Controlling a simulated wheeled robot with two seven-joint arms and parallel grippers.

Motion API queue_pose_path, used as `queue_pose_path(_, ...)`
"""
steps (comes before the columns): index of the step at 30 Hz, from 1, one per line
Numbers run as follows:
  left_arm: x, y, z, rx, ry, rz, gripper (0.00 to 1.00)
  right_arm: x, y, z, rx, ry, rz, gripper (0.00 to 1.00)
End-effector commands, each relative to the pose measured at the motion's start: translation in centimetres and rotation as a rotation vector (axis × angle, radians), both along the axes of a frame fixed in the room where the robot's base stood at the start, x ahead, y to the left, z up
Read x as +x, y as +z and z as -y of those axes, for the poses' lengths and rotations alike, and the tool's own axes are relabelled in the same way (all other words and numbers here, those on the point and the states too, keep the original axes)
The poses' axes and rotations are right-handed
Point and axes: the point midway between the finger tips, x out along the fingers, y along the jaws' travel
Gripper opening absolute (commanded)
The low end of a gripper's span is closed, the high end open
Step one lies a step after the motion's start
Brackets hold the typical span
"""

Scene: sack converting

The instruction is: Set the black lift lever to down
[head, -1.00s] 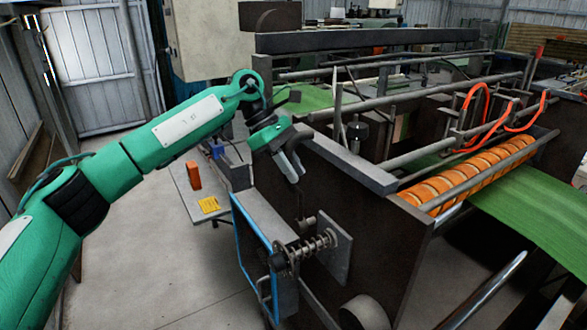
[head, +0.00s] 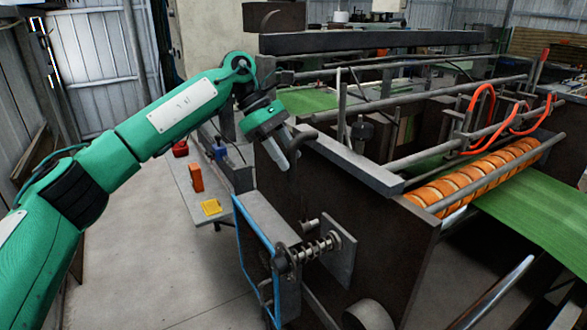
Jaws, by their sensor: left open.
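The black lift lever (head: 293,176) appears to be the dark, bent rod on the near side plate of the machine; it runs roughly upright, with its bent top beside my gripper. Its dark colour blends with the plate, so its exact ends are hard to make out. My left gripper (head: 284,158) is open, fingers pointing down, right beside the lever's upper part. I cannot tell whether a finger touches it. My right gripper is not in view.
A spring-loaded shaft (head: 318,248) and a blue-edged box (head: 256,240) stick out below. A grey rail (head: 350,160) tops the side plate (head: 370,230). A small table (head: 190,185) with an orange block (head: 196,178) stands behind. Orange rollers (head: 485,172) lie to the right.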

Motion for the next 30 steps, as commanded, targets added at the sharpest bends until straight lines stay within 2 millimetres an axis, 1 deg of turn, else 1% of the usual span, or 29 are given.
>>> queue_pose_path(1, 0.3, 0.7, -0.7, -0.001, 0.003, 0.003, 0.41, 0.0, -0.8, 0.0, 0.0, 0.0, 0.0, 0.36)
queue_pose_path(5, 1.0, 3.4, -2.4, -0.002, 0.004, 0.003, 0.41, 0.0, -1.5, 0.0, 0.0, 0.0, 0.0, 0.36)
queue_pose_path(9, 1.6, 5.7, -4.0, -0.002, 0.004, 0.002, 0.41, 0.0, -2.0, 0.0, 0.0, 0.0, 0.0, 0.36)
queue_pose_path(12, 1.9, 6.9, -4.7, -0.001, 0.003, 0.001, 0.41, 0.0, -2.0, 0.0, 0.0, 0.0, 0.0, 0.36)
queue_pose_path(18, 2.2, 8.0, -5.5, -0.001, 0.003, 0.0, 0.41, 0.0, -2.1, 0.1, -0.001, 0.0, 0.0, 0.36)
queue_pose_path(30, 2.2, 8.1, -5.6, -0.001, 0.002, -0.001, 0.41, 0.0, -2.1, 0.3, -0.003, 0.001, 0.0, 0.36)
